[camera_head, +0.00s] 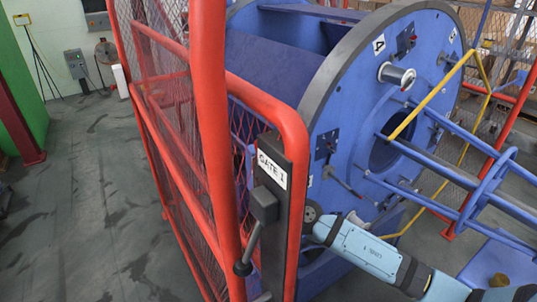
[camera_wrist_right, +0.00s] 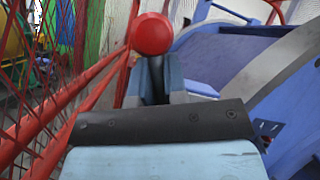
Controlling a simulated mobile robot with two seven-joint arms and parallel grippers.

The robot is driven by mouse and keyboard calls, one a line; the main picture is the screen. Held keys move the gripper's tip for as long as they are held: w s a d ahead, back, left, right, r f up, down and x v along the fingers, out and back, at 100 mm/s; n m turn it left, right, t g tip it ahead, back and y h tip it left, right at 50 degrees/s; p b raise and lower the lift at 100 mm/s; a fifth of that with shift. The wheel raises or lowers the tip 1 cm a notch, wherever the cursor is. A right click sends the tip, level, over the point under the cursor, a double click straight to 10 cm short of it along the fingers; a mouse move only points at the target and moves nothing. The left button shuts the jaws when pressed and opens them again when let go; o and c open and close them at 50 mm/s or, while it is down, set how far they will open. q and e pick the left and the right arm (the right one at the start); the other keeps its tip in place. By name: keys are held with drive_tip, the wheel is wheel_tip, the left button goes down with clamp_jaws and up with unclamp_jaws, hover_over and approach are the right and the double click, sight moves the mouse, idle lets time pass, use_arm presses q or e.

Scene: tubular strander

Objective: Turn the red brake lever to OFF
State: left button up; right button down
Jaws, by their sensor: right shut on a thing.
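The brake lever shows in the right wrist view as a round red knob (camera_wrist_right: 152,34) on a dark shaft. My right gripper (camera_wrist_right: 156,78) is shut on the lever, its two grey-blue fingers either side of the shaft just below the knob. In the head view my right arm comes in from the lower right and ends behind the red gate post, so the gripper and lever are hidden there. No OFF marking is readable in either view. My left gripper is in neither view.
A red mesh gate (camera_head: 177,110) with a GATE 1 plate (camera_head: 272,170) and a dark-knobbed latch handle (camera_head: 243,268) stands close left of my right arm. The big blue strander drum (camera_head: 345,110) is behind the arm. The grey floor (camera_head: 80,200) at left is mostly clear.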

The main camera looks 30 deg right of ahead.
drive_tip(key=shift+r, duration=0.5)
drive_tip(key=c, duration=1.2)
unclamp_jaws()
drive_tip(key=shift+o, duration=0.2)
drive_tip(key=shift+s+a, duration=0.15)
drive_tip(key=shift+a, duration=0.1)
drive_tip(key=shift+s+d+f, duration=0.1)
drive_tip(key=shift+f, duration=0.3)
drive_tip(key=b+v, duration=0.5)
drive_tip(key=v, duration=0.8)
drive_tip(key=shift+s, duration=0.2)
